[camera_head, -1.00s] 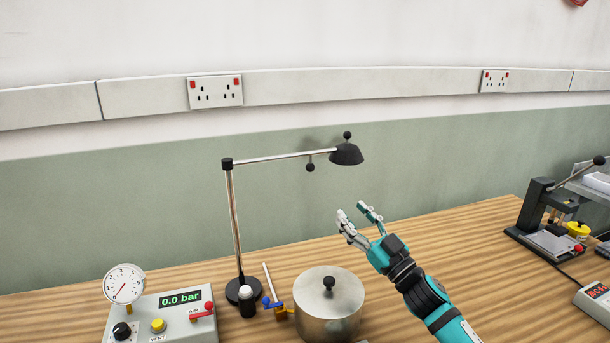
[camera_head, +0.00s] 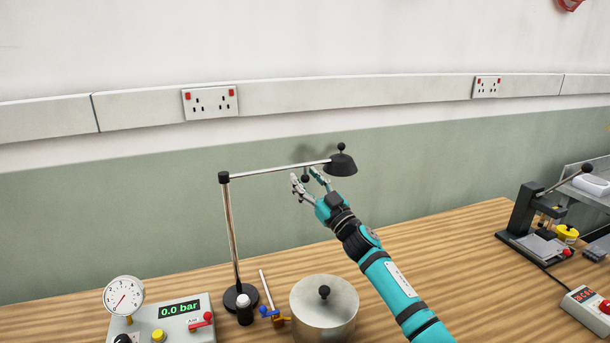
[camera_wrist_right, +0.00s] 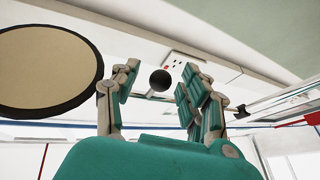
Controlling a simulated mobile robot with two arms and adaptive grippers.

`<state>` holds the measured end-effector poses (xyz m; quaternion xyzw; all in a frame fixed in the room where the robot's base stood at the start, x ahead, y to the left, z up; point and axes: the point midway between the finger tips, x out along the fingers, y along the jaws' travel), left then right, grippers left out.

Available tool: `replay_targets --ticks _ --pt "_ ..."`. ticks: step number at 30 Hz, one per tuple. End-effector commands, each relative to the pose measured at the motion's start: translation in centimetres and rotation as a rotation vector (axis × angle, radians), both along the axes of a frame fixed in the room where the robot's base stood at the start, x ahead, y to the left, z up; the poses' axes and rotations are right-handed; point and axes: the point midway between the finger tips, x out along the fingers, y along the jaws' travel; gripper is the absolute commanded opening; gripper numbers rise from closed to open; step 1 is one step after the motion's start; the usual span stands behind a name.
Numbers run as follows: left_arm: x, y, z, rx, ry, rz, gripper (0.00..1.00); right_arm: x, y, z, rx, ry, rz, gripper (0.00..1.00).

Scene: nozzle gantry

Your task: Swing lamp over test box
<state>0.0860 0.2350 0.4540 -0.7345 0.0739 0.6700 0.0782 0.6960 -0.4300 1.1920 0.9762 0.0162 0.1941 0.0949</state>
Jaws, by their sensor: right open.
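The lamp has a black shade (camera_head: 341,167) with a small knob on top, on a thin horizontal metal arm (camera_head: 280,168) and an upright post (camera_head: 232,235) with a round black base. A small black ball knob (camera_head: 305,178) hangs below the lamp arm. My right gripper (camera_head: 306,182) is open, with its fingers around or just in front of that knob. In the right wrist view the ball (camera_wrist_right: 160,80) shows between the open fingers, and the shade's pale underside (camera_wrist_right: 45,65) is at the left. My left gripper is out of view.
A control box (camera_head: 175,318) with a dial gauge and a 0.0 bar display stands at the left front. A small valve (camera_head: 270,312) sits beside the pot. A lever press (camera_head: 530,225) stands at the right.

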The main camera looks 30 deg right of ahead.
Motion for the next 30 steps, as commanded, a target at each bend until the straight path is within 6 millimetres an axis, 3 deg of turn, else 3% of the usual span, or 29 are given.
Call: replay_targets --ticks 11,22,30 --pt "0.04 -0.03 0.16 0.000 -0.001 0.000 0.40 0.71 0.13 0.24 0.000 0.000 0.001 0.45" --pt "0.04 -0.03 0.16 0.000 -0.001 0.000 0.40 0.69 0.10 0.24 0.000 0.000 0.001 0.00" --pt "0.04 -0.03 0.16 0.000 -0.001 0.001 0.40 0.68 0.11 0.21 0.000 0.001 0.001 0.00"
